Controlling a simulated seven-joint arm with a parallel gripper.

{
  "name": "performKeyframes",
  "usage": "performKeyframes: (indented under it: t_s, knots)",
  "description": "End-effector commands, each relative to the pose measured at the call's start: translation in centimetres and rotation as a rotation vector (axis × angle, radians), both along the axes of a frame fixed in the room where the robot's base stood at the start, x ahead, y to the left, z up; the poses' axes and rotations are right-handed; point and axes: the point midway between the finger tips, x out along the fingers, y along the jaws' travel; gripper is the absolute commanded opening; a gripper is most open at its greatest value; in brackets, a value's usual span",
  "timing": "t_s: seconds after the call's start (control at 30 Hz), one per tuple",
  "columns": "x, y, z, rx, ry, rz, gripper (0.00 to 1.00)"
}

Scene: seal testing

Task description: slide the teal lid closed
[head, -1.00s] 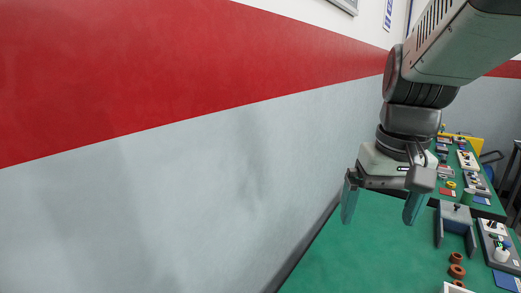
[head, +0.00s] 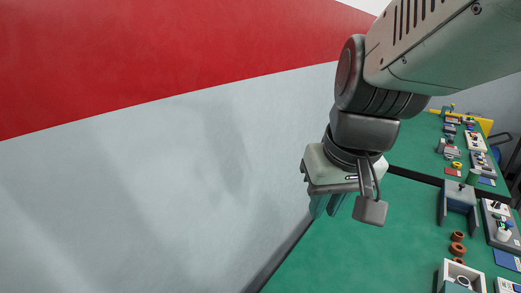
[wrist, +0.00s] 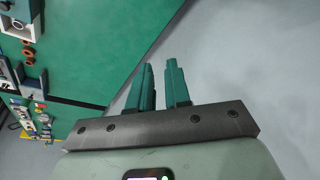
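A pale box (head: 448,270) at the bottom edge of the head view shows a teal piece (head: 457,287), probably the lid, cut off by the frame. A ring is visible inside the box. My gripper (head: 329,210) is in the air over the left part of the green table, well up and left of the box. In the wrist view my gripper (wrist: 160,68) has two teal fingers with a narrow empty gap between them.
Brown rings (head: 457,243), a grey U-shaped fixture (head: 459,196) and a connector block (head: 499,226) stand on the right of the green table (head: 350,255). A wall (head: 180,160) runs along its left edge. The table's middle is clear.

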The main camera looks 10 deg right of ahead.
Motion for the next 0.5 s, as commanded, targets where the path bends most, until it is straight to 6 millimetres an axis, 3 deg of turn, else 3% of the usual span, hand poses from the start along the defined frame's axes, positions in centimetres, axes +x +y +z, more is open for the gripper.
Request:
performKeyframes:
  t_s: [0.03,0.1,0.27,0.5]
  knots:
    - [0.4,-1.3,-1.3,0.044,0.053,-0.075,0.1]
    - [0.6,-3.0,-3.0,0.129,0.124,-0.201,0.0]
    - [0.4,-7.2,-7.0,0.424,0.283,-0.594,0.0]
    - [-0.7,-15.6,-12.9,0.983,0.385,-1.207,0.0]
